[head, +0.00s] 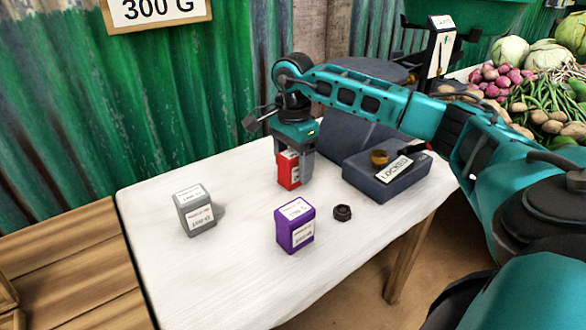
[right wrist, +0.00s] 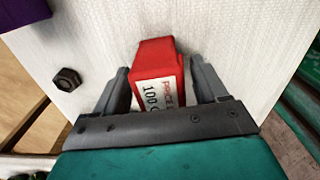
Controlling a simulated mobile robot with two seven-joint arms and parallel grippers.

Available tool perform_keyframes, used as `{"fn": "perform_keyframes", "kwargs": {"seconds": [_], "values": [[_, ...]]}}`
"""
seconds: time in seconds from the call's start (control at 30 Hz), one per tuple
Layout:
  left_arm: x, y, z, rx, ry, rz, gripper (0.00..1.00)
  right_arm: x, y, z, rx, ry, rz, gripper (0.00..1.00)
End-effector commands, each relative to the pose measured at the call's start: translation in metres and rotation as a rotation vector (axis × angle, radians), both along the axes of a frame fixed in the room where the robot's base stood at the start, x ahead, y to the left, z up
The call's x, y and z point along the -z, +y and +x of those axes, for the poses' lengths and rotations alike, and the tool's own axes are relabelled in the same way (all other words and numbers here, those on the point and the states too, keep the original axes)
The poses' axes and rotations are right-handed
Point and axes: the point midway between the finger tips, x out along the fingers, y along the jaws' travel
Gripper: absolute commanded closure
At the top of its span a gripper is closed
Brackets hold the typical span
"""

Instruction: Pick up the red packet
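The red packet (head: 289,171) stands on the white table (head: 245,175), below my right gripper. In the right wrist view the red packet (right wrist: 160,75) shows its red top and a white label reading 100. My right gripper (head: 294,165) points down, with one finger on each side of the packet. In the right wrist view the fingers of my right gripper (right wrist: 160,75) straddle it, with narrow gaps showing beside it, so it looks open. My left gripper is not in view.
A grey packet (head: 195,212) stands to the left and a purple packet (head: 295,226) in front. A dark nut (head: 342,213) lies beside the purple one. A dark box marked LOCKED (head: 385,180) stands close on the right. Vegetables (head: 545,95) lie behind at right.

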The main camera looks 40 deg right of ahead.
Motion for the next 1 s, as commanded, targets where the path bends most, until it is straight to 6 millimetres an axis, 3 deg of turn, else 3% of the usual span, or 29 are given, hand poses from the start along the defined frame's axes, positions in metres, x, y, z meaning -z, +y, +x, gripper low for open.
{"fn": "perform_keyframes", "kwargs": {"seconds": [0.07,0.53,0.8,1.0], "values": [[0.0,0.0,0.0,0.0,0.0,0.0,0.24,0.0,0.0,0.0,0.0,0.0,0.0,0.36],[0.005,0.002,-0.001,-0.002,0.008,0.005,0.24,0.0,0.0,0.0,0.0,0.0,0.0,0.81],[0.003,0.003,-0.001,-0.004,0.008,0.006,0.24,-0.004,0.0,0.0,0.0,-0.002,0.0,0.81],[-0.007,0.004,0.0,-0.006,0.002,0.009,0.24,-0.037,0.0,0.001,0.0,-0.005,0.0,0.81]]}}
